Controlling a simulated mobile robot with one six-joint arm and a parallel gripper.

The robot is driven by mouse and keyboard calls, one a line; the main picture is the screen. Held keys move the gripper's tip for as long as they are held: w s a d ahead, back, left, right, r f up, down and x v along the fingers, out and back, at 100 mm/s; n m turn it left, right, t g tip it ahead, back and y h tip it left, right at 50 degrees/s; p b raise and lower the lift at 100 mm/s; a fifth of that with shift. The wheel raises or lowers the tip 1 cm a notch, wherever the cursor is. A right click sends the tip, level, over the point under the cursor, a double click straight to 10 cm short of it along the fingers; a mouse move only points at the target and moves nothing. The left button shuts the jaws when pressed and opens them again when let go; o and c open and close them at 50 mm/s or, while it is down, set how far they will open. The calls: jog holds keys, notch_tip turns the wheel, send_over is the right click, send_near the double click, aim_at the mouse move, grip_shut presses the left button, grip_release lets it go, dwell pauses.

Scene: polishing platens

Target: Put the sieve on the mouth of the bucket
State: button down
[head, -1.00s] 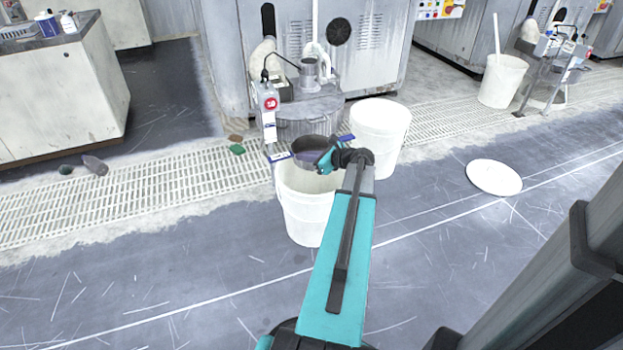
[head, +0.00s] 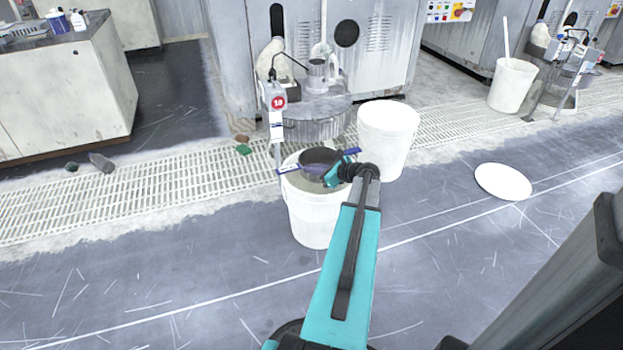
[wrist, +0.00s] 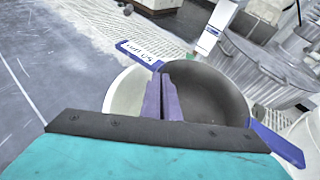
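The sieve is a dark round pan (head: 318,157) with blue tabs. It is over the mouth of the near white bucket (head: 312,218), toward the back right of the opening. One blue tab reaches across the bucket's left rim. My gripper (head: 338,174) is shut on the sieve's near right side. In the wrist view, the purple fingers (wrist: 163,98) pinch the wall of the sieve (wrist: 210,92), and the bucket's pale rim (wrist: 118,92) shows left of it. I cannot tell whether the sieve touches the rim.
A second white bucket (head: 388,140) stands close behind right. A machine with a round platen (head: 312,110) and a post with a red sign (head: 278,102) stand behind. A white lid (head: 503,182) lies on the floor at right. The floor at front left is clear.

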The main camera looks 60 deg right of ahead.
aim_at(313, 181)
jog(key=shift+f+b, duration=0.65)
jog(key=shift+f, duration=1.2)
jog(key=shift+f, duration=0.1)
jog(key=c, duration=2)
grip_release()
jog(key=shift+s+r, duration=0.3)
jog(key=shift+s, duration=0.1)
jog(key=p+v, duration=0.4)
jog(key=v, duration=0.7)
jog(key=shift+a, duration=0.15)
